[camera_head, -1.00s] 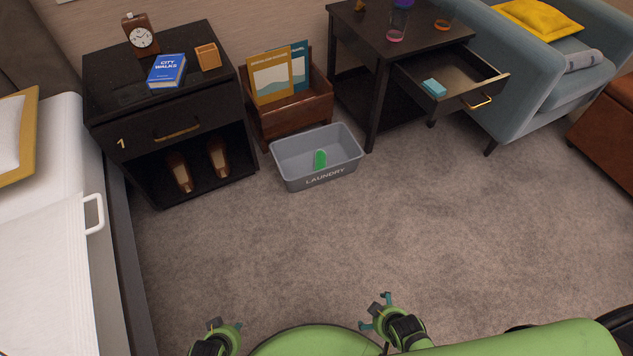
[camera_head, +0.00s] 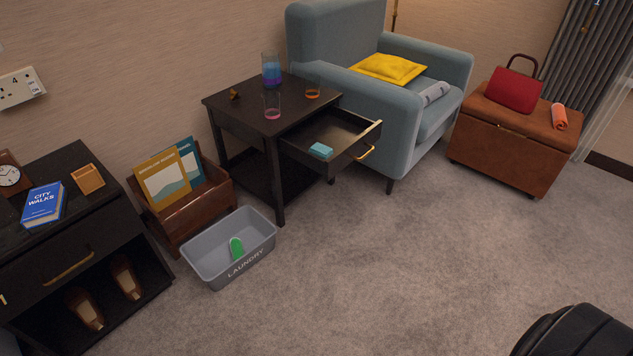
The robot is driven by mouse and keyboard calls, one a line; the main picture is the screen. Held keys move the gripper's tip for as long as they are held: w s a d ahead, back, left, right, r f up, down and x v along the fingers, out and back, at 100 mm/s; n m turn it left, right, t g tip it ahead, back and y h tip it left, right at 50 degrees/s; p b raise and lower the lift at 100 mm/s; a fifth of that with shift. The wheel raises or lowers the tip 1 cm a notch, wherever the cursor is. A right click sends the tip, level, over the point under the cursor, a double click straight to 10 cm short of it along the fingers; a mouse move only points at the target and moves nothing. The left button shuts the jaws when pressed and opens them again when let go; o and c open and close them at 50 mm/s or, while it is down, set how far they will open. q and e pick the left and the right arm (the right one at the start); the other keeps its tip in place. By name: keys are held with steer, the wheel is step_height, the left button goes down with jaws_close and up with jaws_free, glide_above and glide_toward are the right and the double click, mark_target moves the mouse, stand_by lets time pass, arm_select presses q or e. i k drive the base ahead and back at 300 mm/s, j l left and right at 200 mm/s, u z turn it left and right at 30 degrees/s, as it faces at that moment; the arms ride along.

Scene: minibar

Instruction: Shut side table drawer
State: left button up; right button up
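The dark side table (camera_head: 236,102) stands at the upper middle, left of the blue-grey armchair. Its drawer (camera_head: 342,157) is pulled out toward the front right, with a gold handle (camera_head: 366,152) on its front. A small light-blue box (camera_head: 320,150) lies inside the drawer. On the table top are a tall blue glass (camera_head: 270,70), a glass with pink at its base (camera_head: 272,105), a glass with orange in it (camera_head: 312,89) and a small brown item (camera_head: 234,94). Neither of my grippers shows in this view.
A grey laundry bin (camera_head: 206,266) holding a green item and a brown magazine rack (camera_head: 190,213) stand left of the table. The armchair (camera_head: 402,130) is close beside the drawer. A brown ottoman (camera_head: 513,150) is at right, a black object (camera_head: 572,332) at lower right. The carpet in front is clear.

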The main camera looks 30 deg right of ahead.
mark_target(349, 133)
steer(key=z, duration=1.15)
